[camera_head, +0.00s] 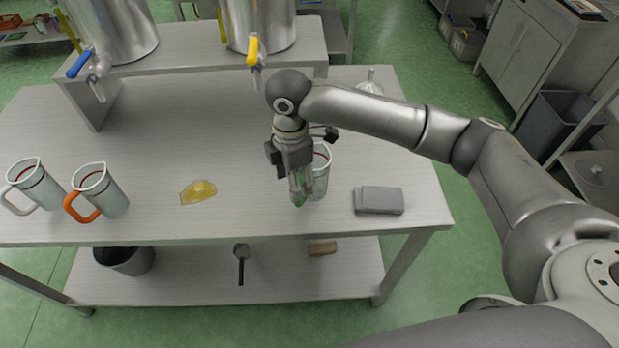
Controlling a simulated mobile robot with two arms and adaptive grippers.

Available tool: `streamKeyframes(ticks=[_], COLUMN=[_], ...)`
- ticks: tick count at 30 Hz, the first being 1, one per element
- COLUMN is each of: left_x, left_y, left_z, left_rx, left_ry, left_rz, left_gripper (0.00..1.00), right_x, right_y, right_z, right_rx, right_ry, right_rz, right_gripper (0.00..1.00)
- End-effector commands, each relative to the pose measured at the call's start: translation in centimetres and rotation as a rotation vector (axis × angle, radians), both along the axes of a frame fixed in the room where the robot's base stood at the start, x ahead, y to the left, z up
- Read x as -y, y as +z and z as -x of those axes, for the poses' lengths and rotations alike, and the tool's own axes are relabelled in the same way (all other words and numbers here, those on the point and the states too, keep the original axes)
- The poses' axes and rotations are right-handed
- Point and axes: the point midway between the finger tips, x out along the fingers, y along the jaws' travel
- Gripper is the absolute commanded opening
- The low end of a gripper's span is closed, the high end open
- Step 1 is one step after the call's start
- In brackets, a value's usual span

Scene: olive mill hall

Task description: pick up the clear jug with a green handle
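The clear jug with a green handle (321,172) stands on the metal table, right of the middle, partly hidden by my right gripper. My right gripper (301,191) points down at the jug's left side, where the green handle is. Its fingers overlap the handle, and green shows at and below the fingertips. Whether the fingers are closed on the handle cannot be told from this view. My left gripper is not in view.
A jug with a white handle (38,187) and one with an orange handle (100,192) stand at the left. A yellow puddle (198,191) lies mid-table. A folded grey cloth (379,200) lies right of the green-handled jug. Steel tanks with a blue tap (79,65) and a yellow tap (253,51) stand behind.

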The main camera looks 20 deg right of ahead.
Motion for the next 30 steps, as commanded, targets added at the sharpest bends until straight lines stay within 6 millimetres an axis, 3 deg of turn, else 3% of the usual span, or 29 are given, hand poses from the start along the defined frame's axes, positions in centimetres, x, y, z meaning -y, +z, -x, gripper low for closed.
streamKeyframes(ticks=[1,6,14,26,30], left_x=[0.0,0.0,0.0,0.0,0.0], left_y=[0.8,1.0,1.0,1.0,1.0], left_z=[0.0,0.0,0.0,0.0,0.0], left_rx=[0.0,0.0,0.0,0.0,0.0], left_ry=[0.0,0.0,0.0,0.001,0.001], left_rz=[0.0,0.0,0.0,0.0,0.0], left_gripper=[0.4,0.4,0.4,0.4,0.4], right_x=[0.1,0.0,0.0,0.0,0.0], right_y=[-0.6,-2.7,-3.1,-3.1,-3.1], right_z=[0.1,0.1,0.0,0.0,0.0], right_rx=[-0.005,-0.002,0.001,0.0,0.0], right_ry=[-0.002,-0.002,-0.001,-0.001,-0.001], right_rz=[0.002,0.001,0.0,0.0,0.0], right_gripper=[0.51,0.51,0.51,0.01,0.0])
